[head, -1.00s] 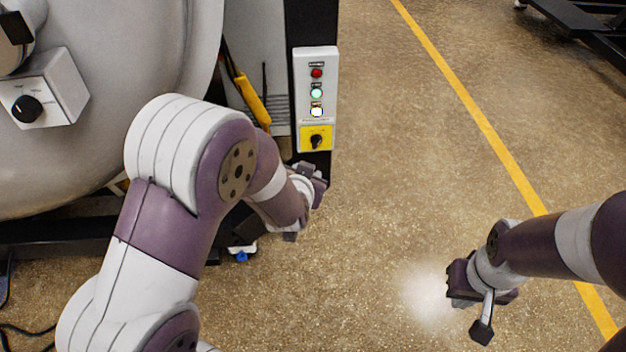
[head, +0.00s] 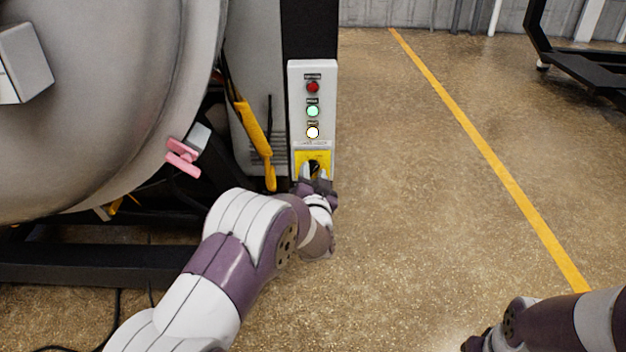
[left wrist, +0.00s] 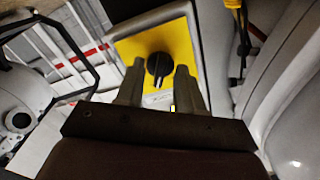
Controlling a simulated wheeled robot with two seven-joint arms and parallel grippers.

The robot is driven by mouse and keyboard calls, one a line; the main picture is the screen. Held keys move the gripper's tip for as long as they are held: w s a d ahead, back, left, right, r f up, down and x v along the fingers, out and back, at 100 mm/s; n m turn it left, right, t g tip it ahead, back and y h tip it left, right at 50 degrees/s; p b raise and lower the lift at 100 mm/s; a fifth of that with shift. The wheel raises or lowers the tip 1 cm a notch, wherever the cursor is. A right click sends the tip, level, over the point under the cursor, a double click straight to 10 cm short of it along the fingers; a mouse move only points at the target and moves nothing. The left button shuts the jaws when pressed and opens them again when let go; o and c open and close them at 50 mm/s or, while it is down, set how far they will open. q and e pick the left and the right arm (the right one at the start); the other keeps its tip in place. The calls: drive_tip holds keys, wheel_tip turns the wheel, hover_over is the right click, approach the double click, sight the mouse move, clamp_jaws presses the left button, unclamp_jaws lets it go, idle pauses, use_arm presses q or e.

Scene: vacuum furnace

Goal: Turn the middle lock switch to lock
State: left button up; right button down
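A black rotary switch (head: 314,167) sits on a yellow plate (head: 326,158) at the bottom of a white control panel. My left gripper (head: 315,175) is right in front of it and partly covers it in the head view. In the left wrist view the fingers of my left gripper (left wrist: 159,80) are apart, with the black knob (left wrist: 158,68) between their tips. Whether they touch the knob I cannot tell. My right arm (head: 560,325) is at the lower right, its gripper mostly cut off by the bottom edge.
The white panel (head: 298,110) carries red, green and white round lights on a black post (head: 309,30). The large grey furnace body (head: 90,110) fills the left, with a pink handle (head: 183,157) on its rim. Open floor (head: 420,180) lies to the right.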

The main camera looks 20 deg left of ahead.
use_arm(q)
clamp_jaws()
drive_tip(key=shift+n, duration=0.4)
drive_tip(key=n+b, duration=0.1)
drive_tip(key=n, duration=0.4)
drive_tip(key=shift+n, duration=0.3)
drive_tip(key=n+b, duration=0.2)
drive_tip(key=n, duration=0.3)
drive_tip(key=shift+n+b, duration=0.3)
drive_tip(key=shift+n, duration=0.1)
